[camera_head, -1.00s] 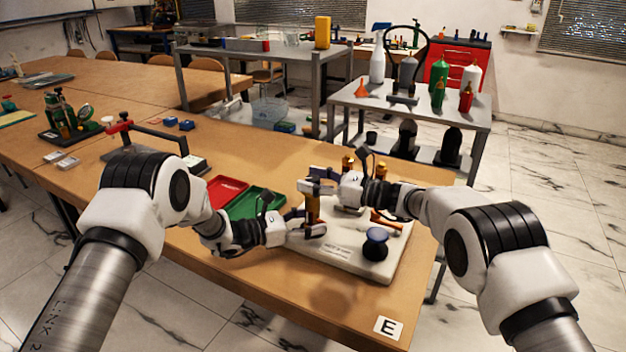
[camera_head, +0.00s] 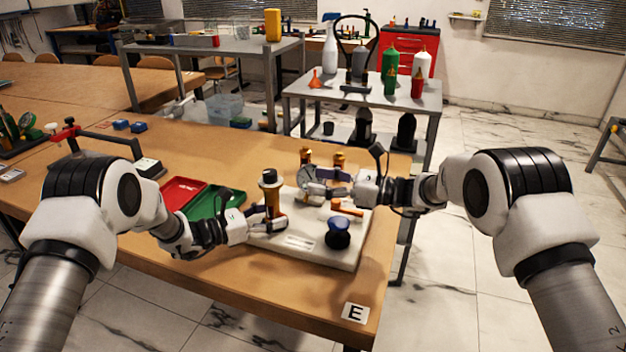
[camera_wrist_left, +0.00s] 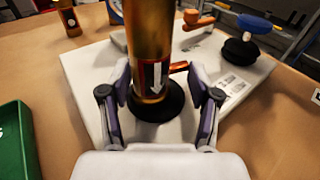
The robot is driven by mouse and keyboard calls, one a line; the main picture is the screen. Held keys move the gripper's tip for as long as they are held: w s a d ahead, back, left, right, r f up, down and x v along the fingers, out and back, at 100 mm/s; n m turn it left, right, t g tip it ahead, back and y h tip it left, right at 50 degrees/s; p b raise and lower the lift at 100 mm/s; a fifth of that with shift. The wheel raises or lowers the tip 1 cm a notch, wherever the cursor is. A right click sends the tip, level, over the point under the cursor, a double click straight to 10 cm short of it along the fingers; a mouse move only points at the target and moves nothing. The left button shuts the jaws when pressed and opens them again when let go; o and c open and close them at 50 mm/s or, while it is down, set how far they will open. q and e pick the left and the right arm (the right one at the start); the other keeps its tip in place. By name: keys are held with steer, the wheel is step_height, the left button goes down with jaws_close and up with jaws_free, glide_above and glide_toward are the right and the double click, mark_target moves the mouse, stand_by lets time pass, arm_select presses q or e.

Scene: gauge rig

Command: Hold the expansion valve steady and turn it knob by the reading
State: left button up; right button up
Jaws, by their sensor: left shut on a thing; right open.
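A blue-topped black knob (camera_head: 338,231) and an orange handle (camera_head: 346,208) stand on the board's right side. Two brass fittings (camera_head: 339,160) rise behind my right gripper. A green tray (camera_head: 214,211) and red tray (camera_head: 181,191) lie left. The table's front edge is close.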

arm_select(q)
steer(key=o, duration=0.9)
steer(key=shift+o, duration=0.2)
